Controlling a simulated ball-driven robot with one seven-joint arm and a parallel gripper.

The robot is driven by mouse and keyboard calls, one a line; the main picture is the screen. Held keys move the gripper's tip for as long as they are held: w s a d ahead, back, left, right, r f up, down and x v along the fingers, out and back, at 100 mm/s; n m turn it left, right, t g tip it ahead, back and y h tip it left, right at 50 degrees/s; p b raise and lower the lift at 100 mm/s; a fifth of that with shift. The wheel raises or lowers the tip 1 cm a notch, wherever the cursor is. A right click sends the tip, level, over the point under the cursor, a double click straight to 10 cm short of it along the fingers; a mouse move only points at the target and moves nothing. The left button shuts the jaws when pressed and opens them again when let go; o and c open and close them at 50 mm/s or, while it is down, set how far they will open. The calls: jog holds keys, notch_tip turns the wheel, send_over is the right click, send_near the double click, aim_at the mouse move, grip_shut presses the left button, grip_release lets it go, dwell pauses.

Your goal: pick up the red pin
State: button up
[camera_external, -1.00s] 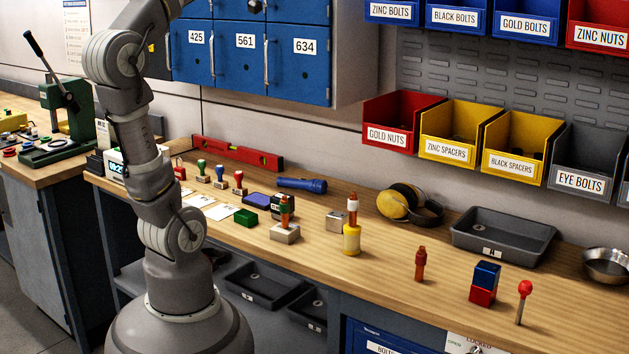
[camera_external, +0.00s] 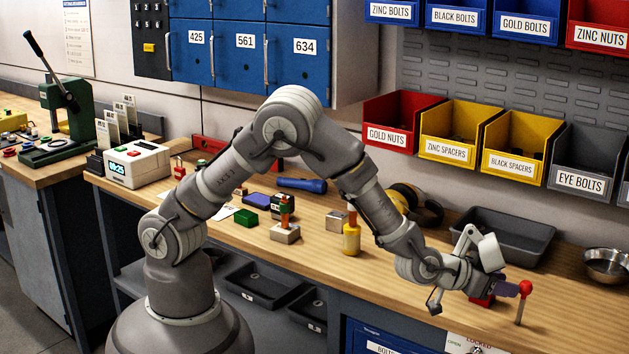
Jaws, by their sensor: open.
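The red pin (camera_external: 526,287) has a round red head on a thin pale shaft and stands upright near the front edge of the bench at the right. My gripper (camera_external: 513,288) is open and reaches in from the left at the height of the pin's head. Its fingertips are right beside the head; whether they touch or straddle it I cannot tell.
A red block (camera_external: 482,301) shows just below my gripper, mostly hidden. A grey tray (camera_external: 541,238) and a metal bowl (camera_external: 606,266) stand behind. A yellow bottle-like piece (camera_external: 352,240) stands left of my forearm. The bench right of the pin is clear.

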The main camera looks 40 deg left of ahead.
aim_at(517, 324)
jog(key=f, duration=0.1)
jog(key=s+f, duration=0.2)
jog(key=shift+s+d+f, duration=0.15)
jog(key=shift+s+d, duration=0.05)
jog(key=shift+d, duration=0.1)
jog(key=b+x, duration=0.3)
jog(key=x, duration=0.4)
jog(key=shift+w+d, duration=0.1)
jog(key=shift+w, duration=0.2)
grip_shut()
